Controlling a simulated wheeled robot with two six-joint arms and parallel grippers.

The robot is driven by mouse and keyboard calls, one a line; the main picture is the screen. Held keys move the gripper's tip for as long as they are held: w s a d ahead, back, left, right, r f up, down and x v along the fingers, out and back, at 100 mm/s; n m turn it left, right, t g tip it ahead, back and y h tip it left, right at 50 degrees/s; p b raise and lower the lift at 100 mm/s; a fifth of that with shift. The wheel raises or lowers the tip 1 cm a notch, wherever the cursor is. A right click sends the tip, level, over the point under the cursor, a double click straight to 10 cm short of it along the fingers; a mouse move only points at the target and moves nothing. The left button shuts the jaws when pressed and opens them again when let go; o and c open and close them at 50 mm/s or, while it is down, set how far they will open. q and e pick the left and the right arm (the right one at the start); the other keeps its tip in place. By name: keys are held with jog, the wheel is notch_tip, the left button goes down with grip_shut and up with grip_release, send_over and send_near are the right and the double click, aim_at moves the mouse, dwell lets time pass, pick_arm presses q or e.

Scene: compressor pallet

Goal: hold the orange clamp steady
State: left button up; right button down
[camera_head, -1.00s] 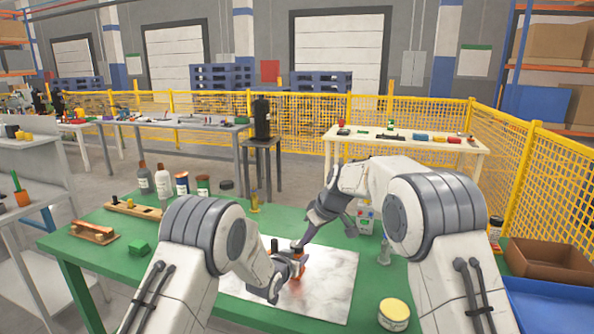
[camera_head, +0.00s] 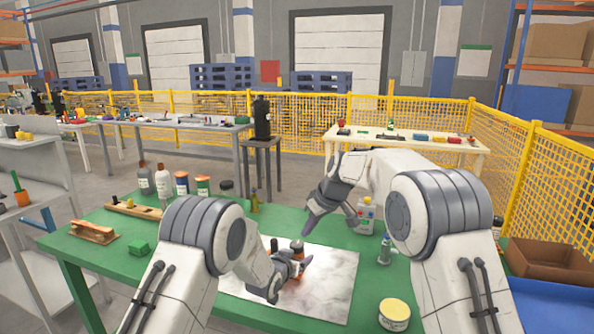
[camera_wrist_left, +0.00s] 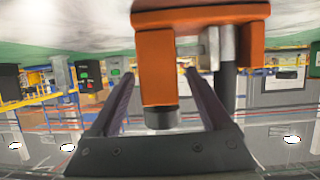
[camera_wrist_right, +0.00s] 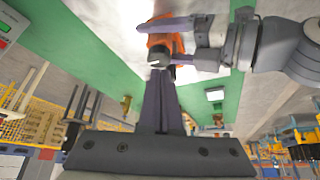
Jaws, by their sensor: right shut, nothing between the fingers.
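The orange clamp (camera_wrist_left: 157,65) stands on the bright metal plate (camera_head: 335,285) on the green table. My left gripper (camera_head: 297,262) is at it, with one finger on each side of its orange part in the left wrist view. Whether the fingers press on it I cannot tell; narrow gaps seem to show beside it. In the head view the left gripper partly hides the clamp (camera_head: 297,248). My right gripper (camera_head: 308,230) is shut and empty, above and apart from the clamp. The right wrist view shows the clamp (camera_wrist_right: 163,40) beyond the right fingertips.
Bottles (camera_head: 162,182) and cans stand at the table's back left. A yellow-topped tin (camera_head: 394,312), a small metal fitting (camera_head: 385,248) and a cardboard box (camera_head: 545,262) are at the right.

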pick_arm(q)
jog(key=shift+s, duration=0.1)
